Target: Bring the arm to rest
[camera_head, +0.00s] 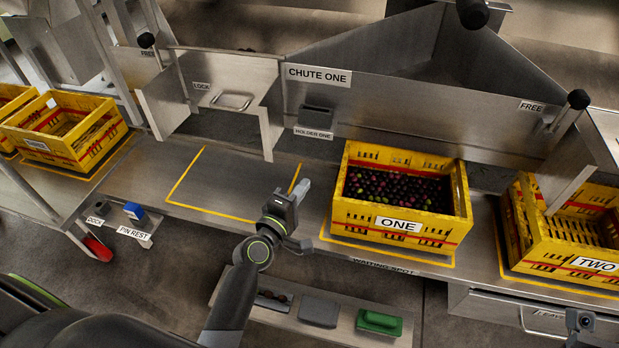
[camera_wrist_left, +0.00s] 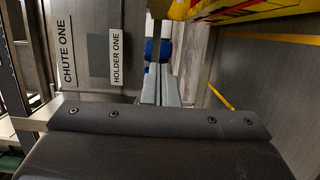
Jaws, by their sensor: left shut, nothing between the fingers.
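My left arm comes in from the bottom left in the head view. Its gripper (camera_head: 303,191) is above the metal deck, between the empty yellow-outlined spot and crate ONE (camera_head: 340,219). The two grey fingers are together with nothing between them; the wrist view also shows the fingers (camera_wrist_left: 161,85) shut. A blue thing (camera_wrist_left: 153,50) shows around the far end of the fingers in that view; I cannot tell what it is or how far off. My right gripper's fingers do not show.
Crate ONE holds dark round fruit. Crate TWO (camera_head: 535,250) stands at the right. Chute one's wall (camera_head: 400,112) and holder one (camera_head: 317,115) are behind. A low shelf (camera_head: 345,325) with a green block (camera_head: 379,322) is in front. The outlined spot (camera_head: 225,185) is bare.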

